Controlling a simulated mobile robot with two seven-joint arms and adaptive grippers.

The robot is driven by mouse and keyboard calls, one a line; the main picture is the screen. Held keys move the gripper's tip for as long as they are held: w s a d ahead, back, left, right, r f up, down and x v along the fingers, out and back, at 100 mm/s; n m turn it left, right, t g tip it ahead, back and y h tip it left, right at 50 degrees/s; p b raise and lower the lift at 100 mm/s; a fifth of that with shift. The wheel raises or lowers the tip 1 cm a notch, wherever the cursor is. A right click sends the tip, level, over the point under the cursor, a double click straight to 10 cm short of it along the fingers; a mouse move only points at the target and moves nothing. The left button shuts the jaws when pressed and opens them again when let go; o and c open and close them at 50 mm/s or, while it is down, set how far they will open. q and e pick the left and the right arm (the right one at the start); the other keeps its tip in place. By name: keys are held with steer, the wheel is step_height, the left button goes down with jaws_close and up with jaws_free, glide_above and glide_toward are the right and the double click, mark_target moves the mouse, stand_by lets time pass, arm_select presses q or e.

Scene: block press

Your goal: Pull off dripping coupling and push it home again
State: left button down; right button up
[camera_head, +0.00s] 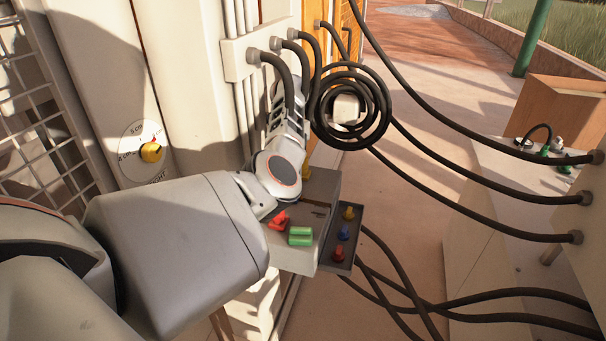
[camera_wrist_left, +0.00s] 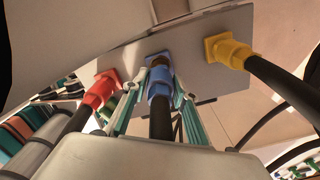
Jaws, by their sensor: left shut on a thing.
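In the left wrist view, three couplings on black hoses meet a pale plate (camera_wrist_left: 205,82): a red coupling (camera_wrist_left: 100,90) at left, a blue coupling (camera_wrist_left: 160,86) in the middle and a yellow coupling (camera_wrist_left: 232,53) at right. My left gripper (camera_wrist_left: 160,98) is shut on the blue coupling, one finger on each side. A dark ring shows between the blue coupling and the blue flange (camera_wrist_left: 154,59); I cannot tell how fully it is seated. No drip is visible. In the head view I cannot make out the gripped coupling. My right gripper is not in view.
In the head view, a grey box (camera_head: 322,188) carries a red part (camera_head: 278,221) and a green part (camera_head: 300,236), with a dark tray (camera_head: 322,262) beside it. A coiled black hose (camera_head: 378,108) hangs above. Several hoses cross at right. A yellow knob (camera_head: 151,152) is at left.

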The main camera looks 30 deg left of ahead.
arm_select(q)
steer(key=shift+r, duration=0.25)
steer(key=shift+r, duration=0.35)
steer(key=shift+r, duration=0.3)
steer(key=shift+f, duration=0.15)
steer(key=shift+f, duration=1.7)
steer(key=shift+f, duration=0.7)
stand_by(1.0)
steer(key=c, duration=1.5)
jaws_free()
